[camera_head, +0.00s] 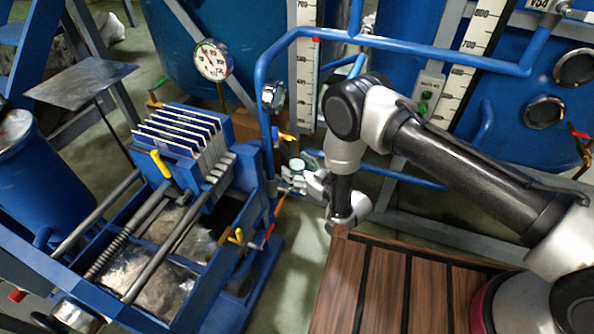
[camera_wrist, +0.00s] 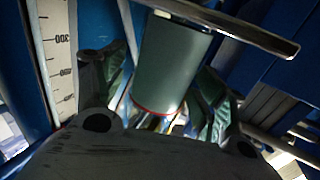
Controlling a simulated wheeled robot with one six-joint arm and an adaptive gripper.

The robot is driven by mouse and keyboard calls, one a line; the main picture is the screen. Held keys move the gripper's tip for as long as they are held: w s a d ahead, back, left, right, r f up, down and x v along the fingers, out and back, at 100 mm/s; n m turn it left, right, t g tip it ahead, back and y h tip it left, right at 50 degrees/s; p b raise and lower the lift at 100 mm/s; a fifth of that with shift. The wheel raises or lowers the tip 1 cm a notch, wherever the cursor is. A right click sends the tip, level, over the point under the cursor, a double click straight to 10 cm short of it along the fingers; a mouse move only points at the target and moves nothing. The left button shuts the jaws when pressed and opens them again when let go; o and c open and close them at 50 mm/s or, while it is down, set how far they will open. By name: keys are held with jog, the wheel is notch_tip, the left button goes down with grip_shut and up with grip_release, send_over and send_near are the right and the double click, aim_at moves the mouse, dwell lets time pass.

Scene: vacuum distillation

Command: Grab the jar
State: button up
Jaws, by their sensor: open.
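The jar (camera_head: 297,165) is small and pale in the head view, beside the blue pipe frame near the middle. In the wrist view a grey-green cylinder with a red line at its lower rim, which looks like the jar (camera_wrist: 172,65), fills the space ahead of my gripper. My gripper (camera_head: 308,183) is open, right by the jar in the head view. In the wrist view its two fingers stand on either side of the cylinder. I cannot tell whether either finger touches it.
A metal bar or plate edge (camera_wrist: 230,22) crosses close by the jar in the wrist view. The blue pipe frame (camera_head: 262,110) and a blue filter press (camera_head: 190,150) stand to the left. A wooden slatted deck (camera_head: 385,290) lies below my arm.

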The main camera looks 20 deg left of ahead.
jog(key=c, duration=1.3)
jog(key=shift+r, duration=0.1)
